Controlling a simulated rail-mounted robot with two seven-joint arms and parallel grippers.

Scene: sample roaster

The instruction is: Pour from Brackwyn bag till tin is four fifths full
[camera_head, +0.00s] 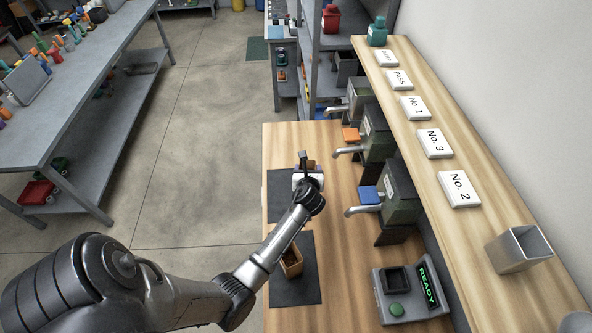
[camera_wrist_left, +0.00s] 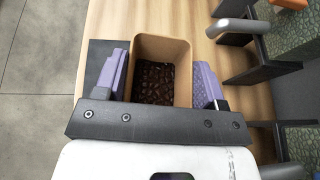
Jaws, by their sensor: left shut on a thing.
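My left gripper (camera_head: 308,164) is above the far dark mat on the wooden bench. In the left wrist view its two purple-padded fingers are shut on the sides of an open tan bag (camera_wrist_left: 162,48) with dark beans in it. The bag's mouth faces the wrist camera; no label shows, so I cannot tell whether it is the Brackwyn bag. Another tan bag (camera_head: 292,262) stands on the near mat, partly hidden by my arm. A square metal tin (camera_head: 519,250), open at the top, stands on the shelf at right; its inside shows no clear contents. My right gripper is not in view.
A scale (camera_head: 397,308) with a black pan and a READY display stands at the bench's near right. Several dark roasters with levers (camera_head: 365,210) line the bench's right side. White cards (camera_head: 459,189) lie on the raised shelf. The near mat (camera_head: 306,290) has bare room.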

